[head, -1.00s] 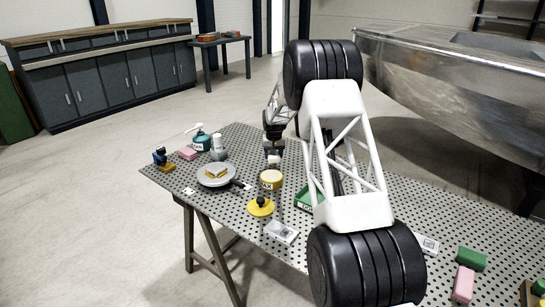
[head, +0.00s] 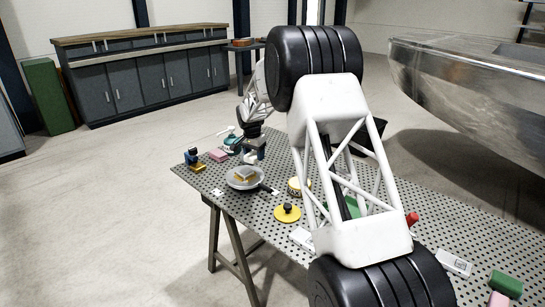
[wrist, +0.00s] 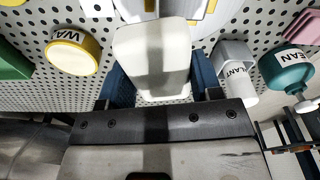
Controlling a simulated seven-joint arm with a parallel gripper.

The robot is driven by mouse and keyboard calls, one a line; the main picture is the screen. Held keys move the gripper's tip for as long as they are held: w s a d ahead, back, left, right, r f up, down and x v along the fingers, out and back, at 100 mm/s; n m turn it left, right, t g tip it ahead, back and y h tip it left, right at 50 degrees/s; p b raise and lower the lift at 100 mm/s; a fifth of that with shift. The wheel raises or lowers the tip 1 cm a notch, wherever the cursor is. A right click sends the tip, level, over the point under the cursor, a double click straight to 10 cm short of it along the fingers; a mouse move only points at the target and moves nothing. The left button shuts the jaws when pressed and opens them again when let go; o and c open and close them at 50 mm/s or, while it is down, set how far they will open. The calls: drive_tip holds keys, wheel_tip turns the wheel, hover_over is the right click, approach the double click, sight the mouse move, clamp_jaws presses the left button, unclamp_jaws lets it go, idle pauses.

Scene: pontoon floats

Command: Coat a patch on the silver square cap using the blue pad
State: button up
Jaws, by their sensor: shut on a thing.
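My gripper (wrist: 155,88) has blue fingers and is shut on a white, rounded block (wrist: 152,60).
A yellow disc with a black knob (head: 287,212) is nearer. My white frame and black wheels hide the table's middle. A pale flat piece (head: 453,262) lies right.

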sight(240, 173)
drive_tip(key=s+a+r+m, duration=0.2)
drive_tip(key=s+a, duration=0.1)
drive_tip(key=a, duration=0.3)
drive_tip(key=shift+a+r, duration=0.25)
drive_tip(key=shift+a, duration=0.15)
drive_tip(key=shift+f, duration=0.1)
drive_tip(key=shift+f, duration=3.55)
drive_tip(key=shift+w+d+f, duration=0.1)
drive_tip(key=shift+d+f, duration=0.05)
drive_tip(key=shift+f, duration=0.2)
drive_tip(key=shift+w+d, duration=2.25)
drive_tip(key=shift+d, duration=0.05)
drive_tip(key=shift+s+a, duration=2.45)
wheel_tip(240, 173, up, 8)
drive_tip(key=shift+f, duration=0.1)
